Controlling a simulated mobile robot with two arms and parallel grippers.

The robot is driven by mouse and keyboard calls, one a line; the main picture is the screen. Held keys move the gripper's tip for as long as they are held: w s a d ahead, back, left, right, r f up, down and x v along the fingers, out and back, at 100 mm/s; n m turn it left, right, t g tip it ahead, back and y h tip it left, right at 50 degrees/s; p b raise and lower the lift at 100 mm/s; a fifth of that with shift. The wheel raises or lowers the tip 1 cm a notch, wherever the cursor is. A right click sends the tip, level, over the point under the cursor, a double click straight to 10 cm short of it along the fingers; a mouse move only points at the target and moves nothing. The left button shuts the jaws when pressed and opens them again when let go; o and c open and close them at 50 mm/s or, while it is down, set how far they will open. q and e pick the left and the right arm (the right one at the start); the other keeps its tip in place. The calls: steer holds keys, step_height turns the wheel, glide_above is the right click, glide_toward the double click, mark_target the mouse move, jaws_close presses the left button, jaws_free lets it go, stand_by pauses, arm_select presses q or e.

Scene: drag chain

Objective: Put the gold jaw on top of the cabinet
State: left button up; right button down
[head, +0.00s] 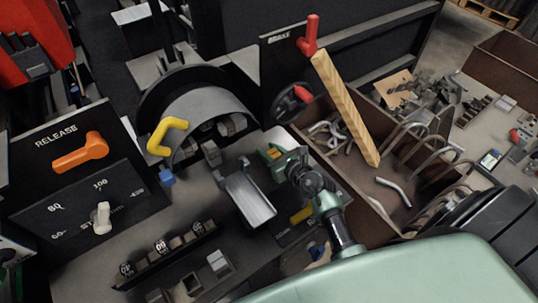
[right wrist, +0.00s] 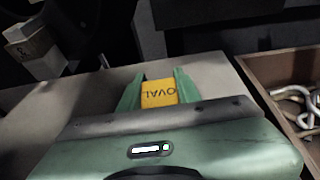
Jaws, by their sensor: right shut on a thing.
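My right gripper (head: 274,153) is shut on a small yellow-gold block, the gold jaw (right wrist: 159,93), which has OVAL lettered on its face. In the right wrist view the green fingers (right wrist: 158,90) stand on either side of the block. In the head view the jaw is small and partly hidden by the fingers, near the middle of the bench. I cannot tell whether it touches the surface below. I cannot tell for sure which dark box is the cabinet. I do not see my left gripper clearly.
A grey channel piece (head: 248,198) lies left of my right arm. Another yellow piece (head: 301,215) lies on a dark plate. A brown bin (head: 352,186) with metal hooks and a wooden bar (head: 345,108) are to the right. The RELEASE panel (head: 75,150) stands left.

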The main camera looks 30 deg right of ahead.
steer(key=shift+r, duration=0.15)
steer(key=c, duration=1)
jaws_free()
steer(key=shift+f, duration=0.2)
steer(key=shift+r, duration=0.3)
steer(key=v, duration=1.2)
steer(key=shift+s+f+p, duration=0.1)
steer(key=shift+f+p, duration=0.05)
steer(key=shift+p, duration=0.15)
